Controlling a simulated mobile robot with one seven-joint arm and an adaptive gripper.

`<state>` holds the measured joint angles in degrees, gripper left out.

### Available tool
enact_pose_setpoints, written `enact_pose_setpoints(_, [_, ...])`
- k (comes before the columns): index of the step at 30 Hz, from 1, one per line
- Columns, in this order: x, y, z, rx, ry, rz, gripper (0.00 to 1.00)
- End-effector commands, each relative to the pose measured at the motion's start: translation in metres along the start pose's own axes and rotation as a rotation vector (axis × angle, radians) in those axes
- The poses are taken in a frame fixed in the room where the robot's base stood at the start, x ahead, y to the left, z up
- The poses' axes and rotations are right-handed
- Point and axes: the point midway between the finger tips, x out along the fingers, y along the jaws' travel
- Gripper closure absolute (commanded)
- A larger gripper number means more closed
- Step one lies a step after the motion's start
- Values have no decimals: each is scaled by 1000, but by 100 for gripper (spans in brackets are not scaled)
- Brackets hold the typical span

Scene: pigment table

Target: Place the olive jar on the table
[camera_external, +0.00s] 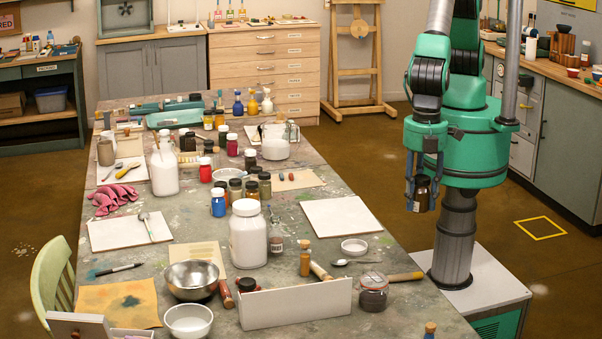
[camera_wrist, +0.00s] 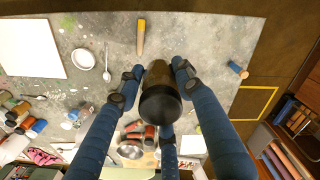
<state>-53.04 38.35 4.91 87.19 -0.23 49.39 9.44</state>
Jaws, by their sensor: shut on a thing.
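My gripper (camera_external: 421,186) is shut on a dark-lidded jar, taken as the olive jar (camera_external: 421,200), whose brownish olive side is hard to read. In the external view the jar hangs upright beside the right edge of the table (camera_external: 335,285), over the floor in the picture. In the wrist view my gripper's blue fingers (camera_wrist: 157,72) close around the jar (camera_wrist: 159,104), with its black lid toward the camera. The table (camera_wrist: 210,40) shows behind and below it, apart from the jar.
A white board (camera_external: 340,217), a white dish (camera_external: 354,247), a spoon (camera_external: 355,262), a wooden-handled tool (camera_external: 405,276) and a lidded glass jar (camera_external: 373,292) lie near the table's right side. Bare tabletop shows around the dish. Several jars crowd the table's middle.

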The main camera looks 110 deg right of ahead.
Motion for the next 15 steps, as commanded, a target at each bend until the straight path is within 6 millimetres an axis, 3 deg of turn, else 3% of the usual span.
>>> enact_pose_setpoints(3, [-1, -30, 7, -32, 0, 0, 98])
enact_pose_setpoints(9, [-1, -66, 17, -70, 1, 0, 98])
enact_pose_setpoints(15, [38, -66, 18, -69, -2, 0, 98])
